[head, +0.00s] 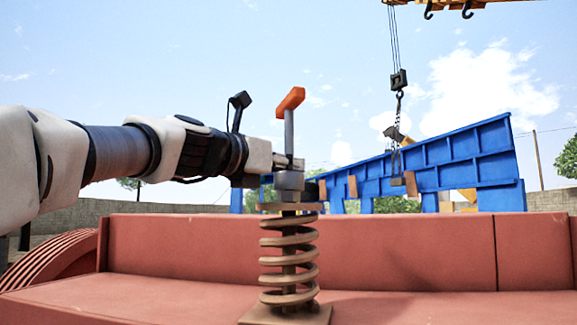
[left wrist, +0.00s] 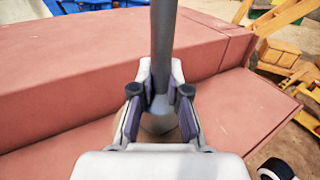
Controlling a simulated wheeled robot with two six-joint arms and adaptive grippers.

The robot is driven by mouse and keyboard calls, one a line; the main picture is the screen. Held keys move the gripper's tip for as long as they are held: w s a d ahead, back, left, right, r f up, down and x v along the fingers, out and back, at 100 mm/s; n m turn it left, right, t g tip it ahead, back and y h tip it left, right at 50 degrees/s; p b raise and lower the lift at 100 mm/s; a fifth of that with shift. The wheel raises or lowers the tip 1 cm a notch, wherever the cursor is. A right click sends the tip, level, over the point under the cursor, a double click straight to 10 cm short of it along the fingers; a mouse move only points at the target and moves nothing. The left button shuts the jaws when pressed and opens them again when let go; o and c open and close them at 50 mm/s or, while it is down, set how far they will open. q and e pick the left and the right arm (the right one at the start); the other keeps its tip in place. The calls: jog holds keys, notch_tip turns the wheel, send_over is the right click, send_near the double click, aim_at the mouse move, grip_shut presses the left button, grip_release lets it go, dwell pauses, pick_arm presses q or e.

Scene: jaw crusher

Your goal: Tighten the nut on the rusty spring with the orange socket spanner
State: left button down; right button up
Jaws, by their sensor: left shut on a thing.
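The rusty spring (head: 289,262) stands upright on a square base plate on the red crusher body, with a flat plate on top. The orange socket spanner has an orange T-handle (head: 291,100) and a grey shaft. Its socket (head: 290,181) stands upright at the top of the spring, over where the nut would be; the nut itself is hidden. My left gripper (head: 288,162) comes in from the left and is shut on the spanner shaft just above the socket. In the left wrist view the shaft (left wrist: 163,45) runs up between the two fingers. My right gripper is not in view.
The red crusher body (head: 400,250) spans the front, with a raised wall behind the spring. A blue steel frame (head: 450,165) stands behind at the right. A crane hook (head: 399,80) hangs on cables above it. Yellow machinery (left wrist: 288,30) shows at the right in the wrist view.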

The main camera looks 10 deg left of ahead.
aim_at(286, 145)
pick_arm(q)
jog(key=shift+r, duration=0.25)
jog(key=shift+r+p, duration=1.5)
jog(key=shift+p, duration=0.15)
